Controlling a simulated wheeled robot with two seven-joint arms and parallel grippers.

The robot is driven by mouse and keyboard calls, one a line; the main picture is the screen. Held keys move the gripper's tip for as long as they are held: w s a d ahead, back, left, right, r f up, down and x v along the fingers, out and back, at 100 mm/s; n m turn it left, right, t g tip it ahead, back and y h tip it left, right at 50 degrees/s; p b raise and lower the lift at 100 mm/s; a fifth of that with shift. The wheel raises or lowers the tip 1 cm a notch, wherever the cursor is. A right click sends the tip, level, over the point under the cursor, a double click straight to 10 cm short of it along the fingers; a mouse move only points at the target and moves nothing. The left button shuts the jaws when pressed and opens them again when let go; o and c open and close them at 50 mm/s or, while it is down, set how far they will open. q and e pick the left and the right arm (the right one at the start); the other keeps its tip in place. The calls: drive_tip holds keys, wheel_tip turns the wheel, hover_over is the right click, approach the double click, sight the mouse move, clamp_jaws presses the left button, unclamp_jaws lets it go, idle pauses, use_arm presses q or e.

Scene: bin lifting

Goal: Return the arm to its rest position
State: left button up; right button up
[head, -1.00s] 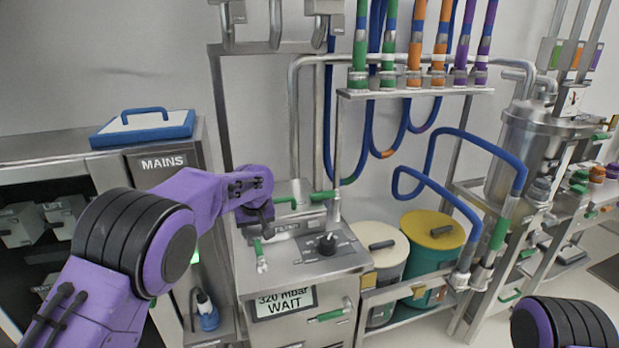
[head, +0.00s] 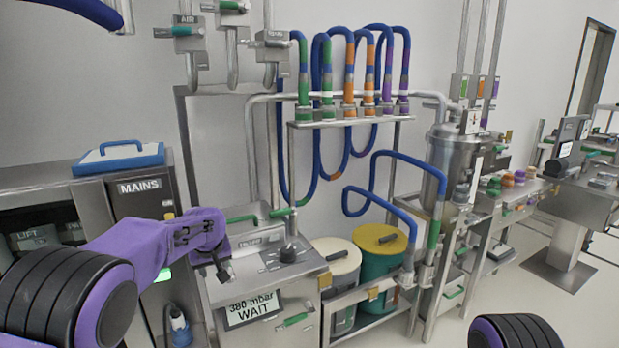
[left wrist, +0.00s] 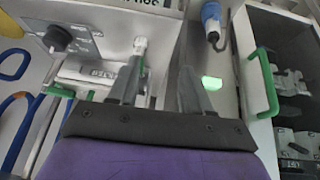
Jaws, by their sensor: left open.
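My left arm is purple with black joint bands and comes in from the left in the head view. Its gripper (head: 222,268) is in front of the steel cabinet with the knob. In the left wrist view the gripper (left wrist: 160,85) has its two grey fingers apart, with nothing between them. Only a black and purple part of my right arm shows at the bottom right of the head view; its gripper is out of the picture.
The steel cabinet (head: 255,285) has a display (head: 253,308) reading "380 mbar WAIT". Beside it stand a cream-lidded bin (head: 335,262) and a yellow-lidded bin (head: 382,243). A MAINS box (head: 140,190) is at left.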

use_arm(q)
drive_tip(key=s+a+f+t, duration=0.2)
drive_tip(key=s+f, duration=0.5)
drive_tip(key=f, duration=0.5)
drive_tip(key=s+a+f+t, duration=0.1)
drive_tip(key=s+a+f, duration=0.1)
drive_tip(key=s+f, duration=0.65)
drive_tip(key=s+f+g, duration=0.1)
drive_tip(key=s+f, duration=0.3)
drive_tip(key=s, duration=0.7)
drive_tip(key=s+a+f+n+g+y+b, duration=0.1)
drive_tip(key=s+f, duration=0.3)
drive_tip(key=s, duration=0.7)
drive_tip(key=s+f+g+b, duration=0.1)
drive_tip(key=s+f+g, duration=0.2)
drive_tip(key=s, duration=0.8)
drive_tip(key=shift+s+a+f+n+y, duration=0.2)
drive_tip(key=shift+a+f+n+y, duration=0.15)
drive_tip(key=shift+f, duration=0.55)
use_arm(e)
drive_tip(key=shift+w+a+f, duration=0.1)
drive_tip(key=shift+w+f, duration=0.1)
drive_tip(key=shift+f, duration=0.35)
drive_tip(key=shift+w+a+f, duration=0.1)
drive_tip(key=shift+w+f, duration=0.05)
drive_tip(key=shift+f, duration=0.35)
